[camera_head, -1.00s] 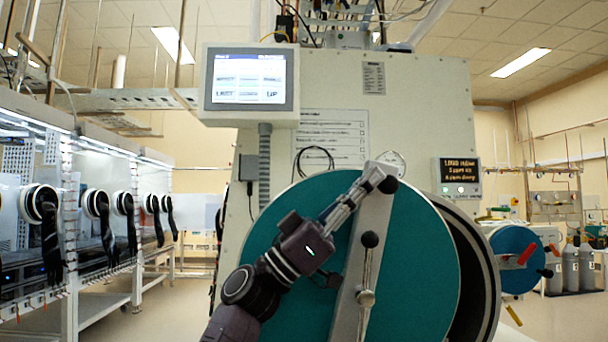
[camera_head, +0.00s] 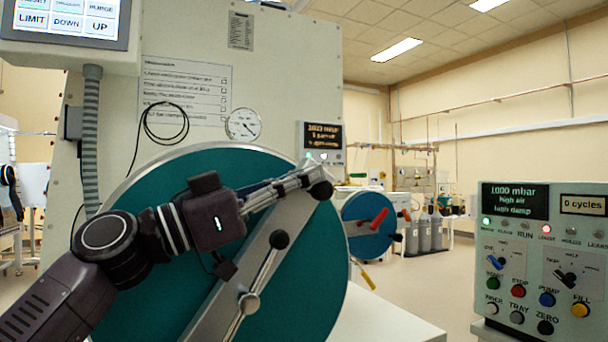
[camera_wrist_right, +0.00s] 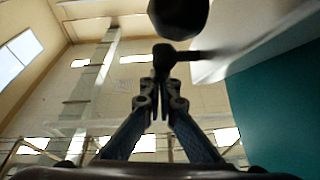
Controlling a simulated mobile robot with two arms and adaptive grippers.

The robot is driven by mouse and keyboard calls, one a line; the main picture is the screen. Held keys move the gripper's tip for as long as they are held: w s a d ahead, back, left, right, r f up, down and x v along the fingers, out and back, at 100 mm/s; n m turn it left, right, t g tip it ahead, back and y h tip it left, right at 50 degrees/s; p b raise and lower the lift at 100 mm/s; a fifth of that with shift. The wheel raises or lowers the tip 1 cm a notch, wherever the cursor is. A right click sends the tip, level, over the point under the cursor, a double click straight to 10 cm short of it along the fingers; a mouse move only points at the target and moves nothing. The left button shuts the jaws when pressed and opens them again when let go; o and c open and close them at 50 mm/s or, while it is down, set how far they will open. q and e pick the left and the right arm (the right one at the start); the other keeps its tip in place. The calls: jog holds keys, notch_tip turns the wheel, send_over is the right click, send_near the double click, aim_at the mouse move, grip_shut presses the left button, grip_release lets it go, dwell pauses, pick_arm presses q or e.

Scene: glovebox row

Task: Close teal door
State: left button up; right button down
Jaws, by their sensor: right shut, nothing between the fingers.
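The teal door (camera_head: 305,270) is a large round disc on the front of the pale cabinet. A grey bar (camera_head: 222,305) crosses it at a slant, with a black knob (camera_head: 320,190) at its upper end. A lever with a black ball (camera_head: 279,240) sits on the bar. My right gripper (camera_head: 308,176) is shut and empty, its tips at the bar-end knob. In the right wrist view the shut fingers (camera_wrist_right: 161,66) point at a black knob (camera_wrist_right: 180,14), and the door's teal face (camera_wrist_right: 275,105) shows at right. Exact contact cannot be told. My left gripper is out of view.
A control panel (camera_head: 542,260) with buttons and lamps stands at the right. A smaller blue round door (camera_head: 368,226) with a red handle is farther back. A screen (camera_head: 70,18) hangs at upper left. Open floor shows between the door and the panel.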

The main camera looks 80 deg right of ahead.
jog(key=shift+s+f, duration=0.3)
jog(key=shift+f, duration=0.1)
notch_tip(320, 180, up, 11)
jog(key=shift+w, duration=0.25)
jog(key=shift+f, duration=0.1)
